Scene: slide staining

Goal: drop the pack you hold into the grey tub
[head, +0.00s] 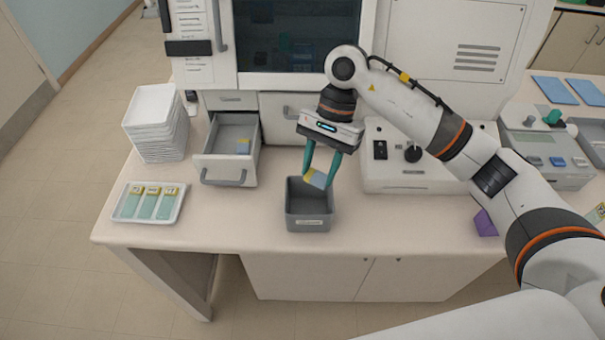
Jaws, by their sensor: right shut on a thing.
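My right gripper (321,178) points down above the grey tub, its teal fingers shut on a small pack (316,177). The pack is pale blue-grey with a yellow part, and is tilted. It shows over the tub's back right part; its exact height above the rim is hard to tell. The grey tub (309,222) stands on the counter near the middle, with a pale label on its front. The part of its inside that shows looks empty; the pack and fingers hide some of it. My left gripper is not in view.
An open drawer (226,172) left of the tub holds a similar pack. A white tray (150,217) with several slides lies at the left, and stacked white trays (155,112) stand behind it. A purple object (485,223) lies at the right. The counter around the tub's front is clear.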

